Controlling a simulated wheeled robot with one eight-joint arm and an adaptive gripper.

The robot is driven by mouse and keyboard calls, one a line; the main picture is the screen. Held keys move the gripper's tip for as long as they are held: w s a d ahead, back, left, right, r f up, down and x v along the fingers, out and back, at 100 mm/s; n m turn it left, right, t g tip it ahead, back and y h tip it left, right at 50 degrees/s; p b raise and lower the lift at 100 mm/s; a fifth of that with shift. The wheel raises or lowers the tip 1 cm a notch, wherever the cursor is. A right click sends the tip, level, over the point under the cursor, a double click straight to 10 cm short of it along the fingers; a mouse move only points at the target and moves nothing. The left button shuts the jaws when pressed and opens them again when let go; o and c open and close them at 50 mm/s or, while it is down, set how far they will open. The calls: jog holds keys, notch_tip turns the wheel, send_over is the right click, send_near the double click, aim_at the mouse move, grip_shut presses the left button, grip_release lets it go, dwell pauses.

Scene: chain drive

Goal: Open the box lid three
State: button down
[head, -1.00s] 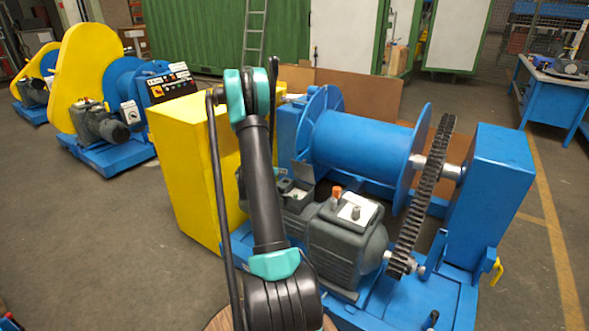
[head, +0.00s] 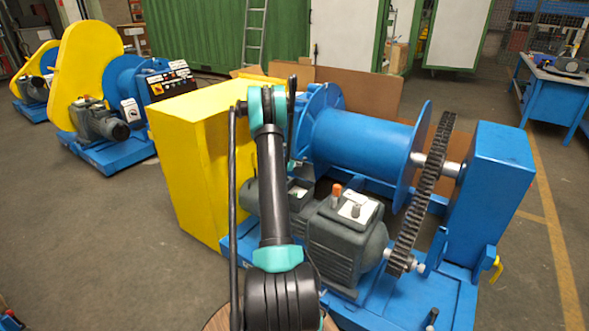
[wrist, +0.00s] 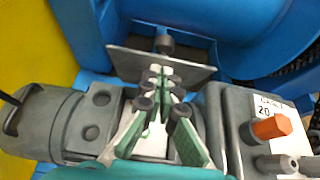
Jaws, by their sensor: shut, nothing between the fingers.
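A grey motor (head: 345,240) on the blue base carries a small box (head: 301,190) toward its left end. In the wrist view, a flat grey lid plate (wrist: 190,68) with a dark round knob (wrist: 165,44) stands just beyond my fingertips, seemingly tilted up. My gripper (wrist: 157,80) is shut and empty, its teal-and-white fingers pointing at the plate. They look close to it or touching; I cannot tell which. The gripper hides most of the box opening. In the head view my arm hides most of the gripper and lid.
An orange knob (wrist: 272,127) stands on the motor's larger box, right of my gripper. The blue drum (head: 362,145) lies behind, with a dark chain (head: 425,195) at right. A yellow housing (head: 188,165) stands left. A blue column (head: 490,190) stands at far right.

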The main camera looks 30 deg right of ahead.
aim_at(304, 158)
jog(key=shift+d, duration=0.1)
jog(key=shift+w+d+r+g+y, duration=0.15)
jog(key=shift+w+d+r+y, duration=0.1)
jog(key=shift+d+y, duration=0.3)
jog(key=shift+w+d+r+g+y, duration=0.2)
jog(key=shift+w+d+r+y, duration=0.1)
jog(key=shift+d, duration=0.4)
jog(key=shift+w+d+r+g+y, duration=0.2)
jog(key=shift+d+y, duration=0.25)
jog(key=shift+d, duration=0.15)
jog(key=shift+w+d+r, duration=0.15)
jog(key=shift+w+d, duration=0.3)
jog(key=shift+d, duration=0.35)
